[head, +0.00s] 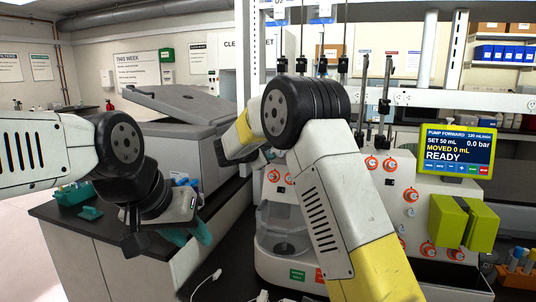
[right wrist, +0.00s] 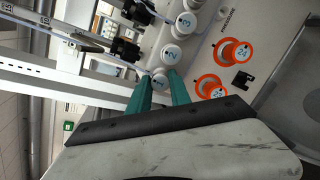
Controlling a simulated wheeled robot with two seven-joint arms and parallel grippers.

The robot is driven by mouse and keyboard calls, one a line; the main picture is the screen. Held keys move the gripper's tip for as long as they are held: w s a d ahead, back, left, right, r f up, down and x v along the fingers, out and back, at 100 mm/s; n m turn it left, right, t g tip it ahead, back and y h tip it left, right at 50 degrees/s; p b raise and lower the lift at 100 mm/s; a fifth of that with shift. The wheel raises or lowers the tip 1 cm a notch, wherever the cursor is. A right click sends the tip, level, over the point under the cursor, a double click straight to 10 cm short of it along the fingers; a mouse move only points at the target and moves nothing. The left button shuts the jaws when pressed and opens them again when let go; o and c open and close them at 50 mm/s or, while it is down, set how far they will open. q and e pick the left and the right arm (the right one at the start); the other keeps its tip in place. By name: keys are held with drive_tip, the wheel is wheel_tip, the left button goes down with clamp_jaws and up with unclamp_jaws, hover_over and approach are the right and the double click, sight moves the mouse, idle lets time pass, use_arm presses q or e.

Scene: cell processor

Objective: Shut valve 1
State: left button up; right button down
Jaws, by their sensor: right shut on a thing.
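In the right wrist view, my right gripper (right wrist: 161,77) has its two teal fingers on either side of a small white round valve knob (right wrist: 159,83), shut on it. This knob is at the end of a row with two more white knobs, whose labels look like 2 (right wrist: 170,54) and 3 (right wrist: 185,22); its own label is mostly hidden. In the head view my right arm covers this gripper and the knob. My left gripper (head: 187,236) hangs empty at the left, its teal fingers apart, over the dark counter's edge.
The processor's white front has several orange-ringed ports (right wrist: 233,52). Its screen (head: 456,148) reads READY, MOVED 0 mL and 0.0 bar. A yellow-green pump head (head: 451,220) sticks out at the right. A grey lidded machine (head: 188,105) stands behind my left arm.

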drive_tip(key=m+g, duration=0.1)
drive_tip(key=m, duration=0.7)
drive_tip(key=shift+g, duration=0.3)
drive_tip(key=shift+m+g+y, duration=0.25)
drive_tip(key=shift+m+y, duration=0.05)
drive_tip(key=shift+m, duration=1.5)
drive_tip(key=shift+m+g+y, duration=0.25)
drive_tip(key=shift+m+y, duration=0.05)
drive_tip(key=shift+m, duration=1.5)
drive_tip(key=c, duration=1.2)
unclamp_jaws()
drive_tip(key=shift+r, duration=0.1)
drive_tip(key=shift+v, duration=3.85)
